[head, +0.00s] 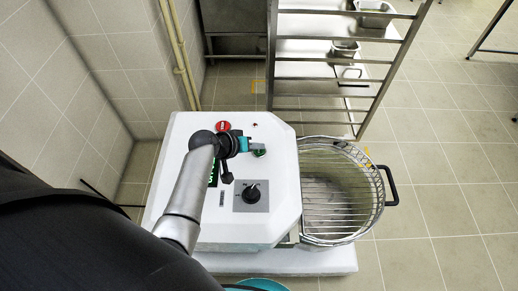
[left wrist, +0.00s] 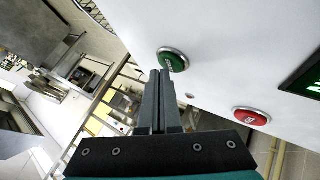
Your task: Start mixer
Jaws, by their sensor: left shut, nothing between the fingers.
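The mixer is a white machine (head: 180,225) in the head view, with a wire-guarded bowl (head: 338,195) on its right side. A green button (head: 260,151) and a red button (head: 223,126) are on its top panel, with a black knob (head: 251,193) nearer. My left gripper (head: 252,146) is over the panel beside the green button. In the left wrist view the shut, empty fingers (left wrist: 161,75) point at the green button (left wrist: 173,60), their tips at its edge. I cannot tell whether they touch it. The red button (left wrist: 251,116) is to the right. My right gripper is not in view.
A metal rack (head: 390,70) with trays stands behind the mixer. A tiled wall (head: 100,60) with yellow pipes is at the left. The bowl has a black handle (head: 391,186) on its right. Tiled floor (head: 450,200) is free at the right.

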